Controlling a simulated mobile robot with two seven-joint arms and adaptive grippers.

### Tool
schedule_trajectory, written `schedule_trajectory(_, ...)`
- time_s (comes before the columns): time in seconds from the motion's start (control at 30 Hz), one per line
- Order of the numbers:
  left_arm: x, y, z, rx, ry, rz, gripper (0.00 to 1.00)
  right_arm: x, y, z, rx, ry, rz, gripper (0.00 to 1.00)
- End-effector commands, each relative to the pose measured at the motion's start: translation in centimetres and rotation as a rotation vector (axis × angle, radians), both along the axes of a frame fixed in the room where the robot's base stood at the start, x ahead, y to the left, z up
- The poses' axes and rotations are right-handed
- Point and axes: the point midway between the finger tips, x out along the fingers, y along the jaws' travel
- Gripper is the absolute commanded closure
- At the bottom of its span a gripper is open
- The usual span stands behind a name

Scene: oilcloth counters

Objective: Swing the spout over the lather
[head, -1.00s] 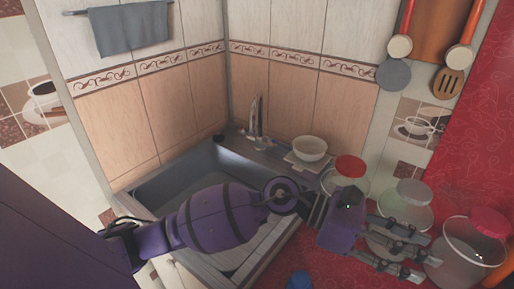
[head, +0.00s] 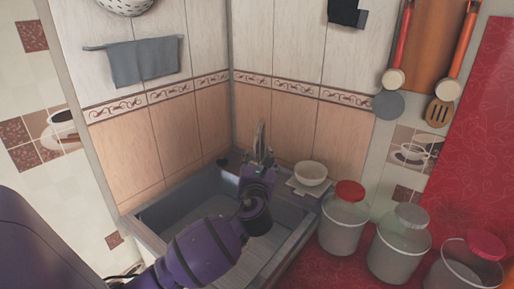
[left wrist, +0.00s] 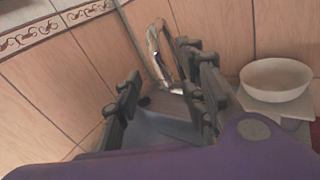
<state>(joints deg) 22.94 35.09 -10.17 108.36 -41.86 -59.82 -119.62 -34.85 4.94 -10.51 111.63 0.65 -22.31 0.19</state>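The chrome tap with its spout (head: 260,138) stands at the back rim of the grey sink (head: 180,207), in the corner. My left gripper (head: 262,165) is in front of the tap and hides its lower part. In the left wrist view the two dark finger sets of my left gripper (left wrist: 162,72) are spread apart, and the curved spout (left wrist: 160,48) shows beyond and between them. I cannot tell whether they touch it. No lather can be made out; my arm covers part of the basin. My right gripper is not in view.
A white bowl (head: 311,173) sits on a pale board right of the tap; it also shows in the left wrist view (left wrist: 276,80). Lidded jars (head: 343,220) stand on the red counter at right. Tiled walls close in behind the sink.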

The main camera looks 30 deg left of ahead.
Motion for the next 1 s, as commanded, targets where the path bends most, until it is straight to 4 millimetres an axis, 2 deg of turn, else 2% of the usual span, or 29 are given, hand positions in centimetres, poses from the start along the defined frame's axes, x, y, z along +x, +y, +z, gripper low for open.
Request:
schedule_trajectory(0.2,3.1,1.9,0.1,0.000,-0.002,0.002,0.62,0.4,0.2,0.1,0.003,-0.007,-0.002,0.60)
schedule_trajectory(0.4,5.2,3.2,0.1,-0.001,-0.004,0.000,0.62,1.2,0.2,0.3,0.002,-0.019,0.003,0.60)
schedule_trajectory(0.77,5.8,3.6,0.1,-0.001,-0.005,-0.002,0.62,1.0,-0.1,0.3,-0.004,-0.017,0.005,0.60)
schedule_trajectory(1.0,5.8,3.6,0.1,-0.001,-0.005,-0.003,0.91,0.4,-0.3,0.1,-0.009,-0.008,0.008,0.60)
